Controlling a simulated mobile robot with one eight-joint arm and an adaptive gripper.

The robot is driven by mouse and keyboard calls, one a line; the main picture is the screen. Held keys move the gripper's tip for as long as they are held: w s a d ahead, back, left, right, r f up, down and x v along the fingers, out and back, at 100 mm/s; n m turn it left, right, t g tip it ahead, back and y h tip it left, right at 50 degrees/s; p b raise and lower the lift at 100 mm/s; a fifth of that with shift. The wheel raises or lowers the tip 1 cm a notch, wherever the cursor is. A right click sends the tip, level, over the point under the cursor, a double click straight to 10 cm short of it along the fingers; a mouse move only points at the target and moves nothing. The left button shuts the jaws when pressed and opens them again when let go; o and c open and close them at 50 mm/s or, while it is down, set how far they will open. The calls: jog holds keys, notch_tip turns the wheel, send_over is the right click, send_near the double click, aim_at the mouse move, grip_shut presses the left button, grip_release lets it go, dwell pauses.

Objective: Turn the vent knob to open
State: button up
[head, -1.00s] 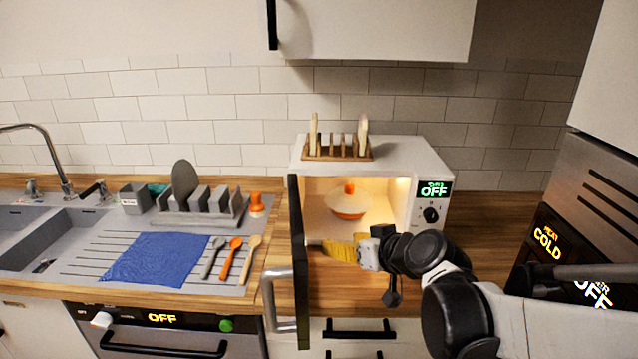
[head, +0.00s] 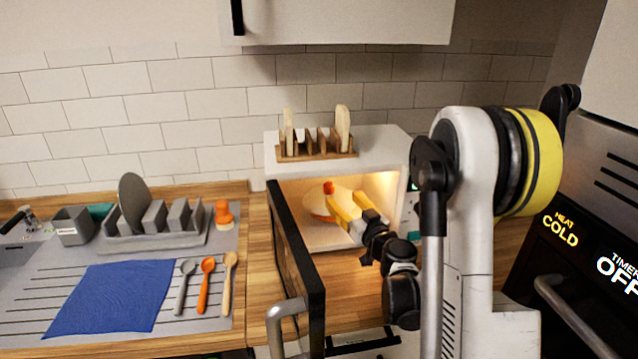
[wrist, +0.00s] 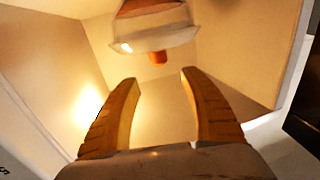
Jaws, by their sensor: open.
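A pale covered dish (head: 316,203) with an orange knob (head: 328,187) on its lid stands inside the lit microwave (head: 384,145); I cannot tell whether this is the vent knob. My gripper (head: 345,195) has yellow fingers and is at the microwave's opening, in front of and right of the dish. It is open and empty. In the wrist view the picture is upside down: the orange knob (wrist: 157,58) shows just beyond and between the fingertips (wrist: 160,77), apart from them, under the dish's pale lid (wrist: 155,36). My arm hides most of the microwave's control panel.
The microwave door (head: 297,262) stands open on the left, close to my gripper. A wooden toast rack (head: 315,148) stands on top. Left are a blue cloth (head: 110,298), several spoons and a grey dish rack (head: 165,238). An oven (head: 570,270) stands right.

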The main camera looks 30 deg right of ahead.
aim_at(332, 186)
jog(key=w, duration=0.3)
jog(key=w+b, duration=0.1)
jog(key=w, duration=0.5)
jog(key=shift+d+b, duration=0.3)
jog(key=shift+b, duration=0.05)
grip_shut()
